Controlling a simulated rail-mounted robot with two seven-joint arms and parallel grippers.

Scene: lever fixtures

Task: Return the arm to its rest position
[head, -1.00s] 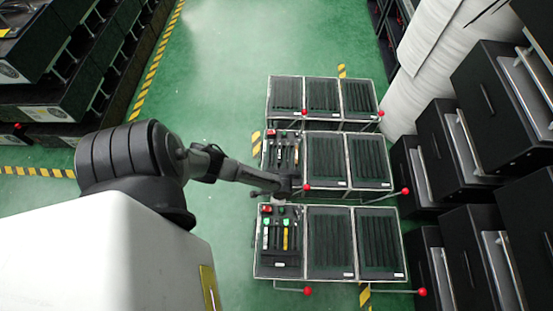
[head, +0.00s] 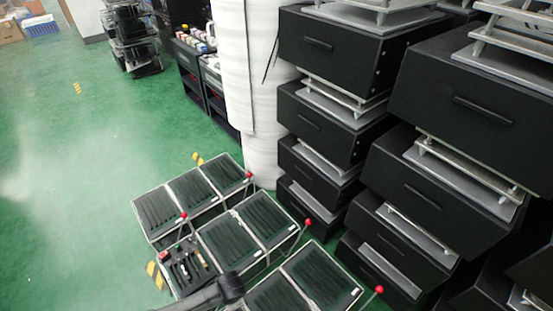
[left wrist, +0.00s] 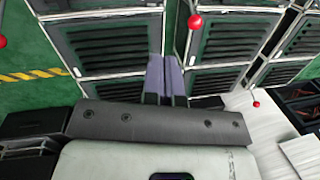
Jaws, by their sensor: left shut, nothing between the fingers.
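My left arm shows only as a dark piece at the bottom edge of the head view, against the fixtures. In the left wrist view my left gripper (left wrist: 166,78) has its two purple-grey fingers together, with nothing between them. Fixtures with black slatted panels (head: 222,238) and metal frames stand below it. Levers with red balls stick out from them, one at the far row's corner (head: 250,175) and another at the right (head: 379,289). In the left wrist view a red ball (left wrist: 195,22) is above and right of the fingers, apart from them. My right gripper is out of view.
Stacked black drawer cabinets (head: 325,120) stand close on the right. A white wrapped column (head: 247,80) and a shelf with small items (head: 196,65) are behind the fixtures. Green floor (head: 80,200) is open on the left.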

